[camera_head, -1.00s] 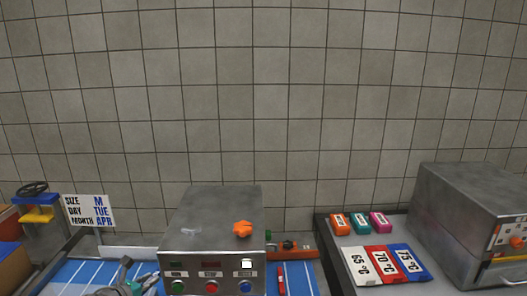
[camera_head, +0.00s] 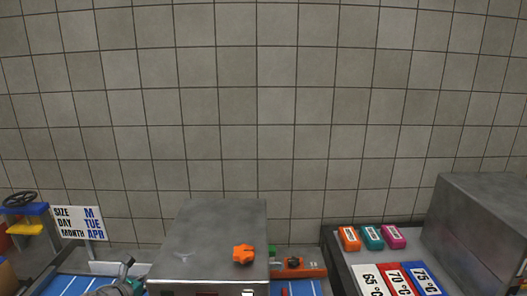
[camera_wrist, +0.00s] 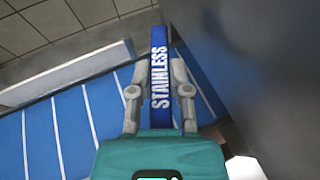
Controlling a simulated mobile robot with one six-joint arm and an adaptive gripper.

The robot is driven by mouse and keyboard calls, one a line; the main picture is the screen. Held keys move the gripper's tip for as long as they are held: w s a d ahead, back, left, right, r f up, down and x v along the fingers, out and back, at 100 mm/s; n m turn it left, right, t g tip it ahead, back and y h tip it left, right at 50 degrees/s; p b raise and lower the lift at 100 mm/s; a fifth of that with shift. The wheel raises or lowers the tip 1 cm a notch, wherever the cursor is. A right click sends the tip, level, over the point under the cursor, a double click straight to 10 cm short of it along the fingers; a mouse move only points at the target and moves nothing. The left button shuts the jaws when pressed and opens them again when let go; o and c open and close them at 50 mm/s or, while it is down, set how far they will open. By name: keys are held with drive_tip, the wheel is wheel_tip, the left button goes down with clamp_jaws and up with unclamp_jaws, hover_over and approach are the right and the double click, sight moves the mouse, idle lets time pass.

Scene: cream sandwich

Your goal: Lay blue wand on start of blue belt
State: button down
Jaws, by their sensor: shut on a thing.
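The blue wand (camera_wrist: 160,62), with "STAINLESS" in white letters, stands between the two grey fingers of my gripper (camera_wrist: 160,80) in the wrist view, and the fingers are shut on it. The blue belt (camera_wrist: 38,142) with white cross lines lies below and to the left of it. The wand looks held above the belt; the exact gap cannot be told. In the head view, part of my gripper (camera_head: 124,280) shows at the bottom edge over the blue belt (camera_head: 62,286), left of the steel machine. The wand cannot be made out there.
A steel box machine (camera_head: 215,235) with an orange knob (camera_head: 243,254) stands right of the gripper; a dark wall (camera_wrist: 265,60) is close on the wrist view's right. A size/day/month sign (camera_head: 78,223) stands behind the belt. Temperature cards (camera_head: 398,281) lie on the right bench.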

drive_tip(key=shift+w+d, duration=0.15)
drive_tip(key=shift+w, duration=0.05)
wheel_tip(320, 180, up, 6)
drive_tip(key=p, duration=0.6)
drive_tip(key=shift+s, duration=0.1)
idle(0.5)
